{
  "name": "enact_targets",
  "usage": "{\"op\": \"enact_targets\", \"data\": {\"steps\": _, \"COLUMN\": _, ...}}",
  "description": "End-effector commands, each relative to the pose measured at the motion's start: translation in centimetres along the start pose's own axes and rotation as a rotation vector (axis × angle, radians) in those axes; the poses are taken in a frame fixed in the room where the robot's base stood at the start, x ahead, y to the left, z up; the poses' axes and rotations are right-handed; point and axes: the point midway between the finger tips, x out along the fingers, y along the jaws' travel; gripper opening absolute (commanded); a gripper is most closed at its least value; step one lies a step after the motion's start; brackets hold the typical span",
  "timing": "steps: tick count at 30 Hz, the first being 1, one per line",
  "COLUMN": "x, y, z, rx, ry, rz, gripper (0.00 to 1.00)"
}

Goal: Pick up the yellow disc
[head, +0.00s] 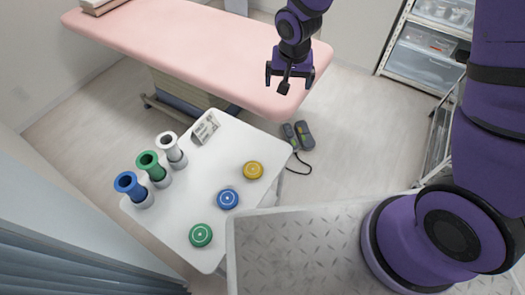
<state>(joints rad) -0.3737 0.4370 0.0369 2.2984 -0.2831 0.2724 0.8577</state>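The yellow disc (253,170) lies flat on the small white table (200,215), near its right edge. A blue disc (228,199) and a green disc (200,235) lie on the same table, in a slanting row toward the front. My gripper (290,86) is in the air above and beyond the yellow disc, in front of the pink treatment bed in the picture. Its two fingers are spread apart, and nothing shows between them. It is well apart from the disc.
Blue (131,186), green (150,164) and white (171,149) cylinders stand along the table's left side. A small printed card (205,128) stands at its back. The pink bed (190,40) lies behind. A foot pedal (298,135) is on the floor. A drawer rack (425,50) is at right.

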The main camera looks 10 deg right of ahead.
Motion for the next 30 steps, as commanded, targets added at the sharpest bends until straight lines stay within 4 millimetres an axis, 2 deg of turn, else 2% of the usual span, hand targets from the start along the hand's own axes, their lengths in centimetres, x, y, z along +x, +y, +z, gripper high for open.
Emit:
{"op": "enact_targets", "data": {"steps": 1, "x": 2.3, "y": -0.8, "z": 0.8, "rx": 0.0, "ry": -0.023, "rz": 0.005, "gripper": 1.0}}
{"op": "enact_targets", "data": {"steps": 6, "x": 8.7, "y": -3.1, "z": 3.3, "rx": 0.02, "ry": -0.075, "rz": 0.006, "gripper": 1.0}}
{"op": "enact_targets", "data": {"steps": 12, "x": 14.5, "y": -4.7, "z": 6.5, "rx": 0.043, "ry": -0.125, "rz": 0.006, "gripper": 1.0}}
{"op": "enact_targets", "data": {"steps": 18, "x": 17.2, "y": -5.2, "z": 8.2, "rx": 0.055, "ry": -0.15, "rz": 0.007, "gripper": 1.0}}
{"op": "enact_targets", "data": {"steps": 30, "x": 21.9, "y": -5.2, "z": 9.1, "rx": 0.057, "ry": -0.153, "rz": 0.008, "gripper": 1.0}}
